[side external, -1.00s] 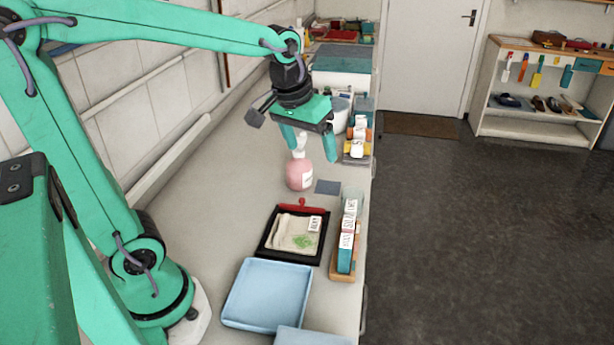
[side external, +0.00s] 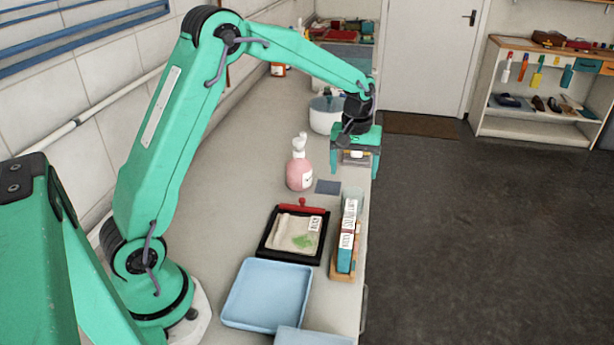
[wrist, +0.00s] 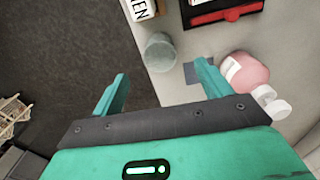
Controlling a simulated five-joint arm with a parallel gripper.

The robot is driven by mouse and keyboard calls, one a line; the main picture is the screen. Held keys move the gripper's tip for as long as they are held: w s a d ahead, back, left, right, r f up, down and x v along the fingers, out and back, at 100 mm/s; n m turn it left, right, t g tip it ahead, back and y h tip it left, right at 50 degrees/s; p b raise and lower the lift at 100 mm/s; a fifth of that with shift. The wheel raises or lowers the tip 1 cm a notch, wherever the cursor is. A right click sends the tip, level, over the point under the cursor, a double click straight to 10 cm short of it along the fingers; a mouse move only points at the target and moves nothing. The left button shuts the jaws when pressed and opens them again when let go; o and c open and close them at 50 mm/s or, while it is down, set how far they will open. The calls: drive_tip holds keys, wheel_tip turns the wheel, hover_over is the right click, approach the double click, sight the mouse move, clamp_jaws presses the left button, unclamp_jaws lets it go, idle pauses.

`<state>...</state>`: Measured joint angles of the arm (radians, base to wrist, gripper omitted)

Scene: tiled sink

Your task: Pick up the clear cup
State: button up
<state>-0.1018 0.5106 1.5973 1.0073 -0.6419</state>
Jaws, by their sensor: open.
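The clear cup (wrist: 160,52) is a small greyish see-through cylinder near the counter edge in the wrist view. In the side view it shows faintly (side external: 354,194) just behind the far end of the narrow rack. My gripper (side external: 354,173) is open and empty, pointing down beyond the cup near the counter's right edge. In the wrist view the cup lies ahead of the gap between my two fingers (wrist: 163,76), with nothing between them.
A pink pump bottle (side external: 300,175) and a flat blue-grey square (side external: 328,187) are left of the cup. The rack (side external: 345,243), black tray (side external: 264,249) and blue tray (side external: 228,310) are nearer. The counter's left side is clear.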

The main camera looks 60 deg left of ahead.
sight(353, 195)
drive_tip(key=shift+w+a+f, duration=0.1)
drive_tip(key=shift+w+f, duration=0.1)
drive_tip(key=shift+f, duration=0.6)
drive_tip(key=shift+w+a+f, duration=0.1)
drive_tip(key=shift+w+f, duration=0.05)
drive_tip(key=shift+f, duration=0.6)
drive_tip(key=shift+w+f, duration=0.2)
drive_tip(key=shift+f, duration=0.6)
drive_tip(key=shift+f, duration=2.55)
drive_tip(key=c, duration=1.1)
drive_tip(key=shift+o, duration=0.2)
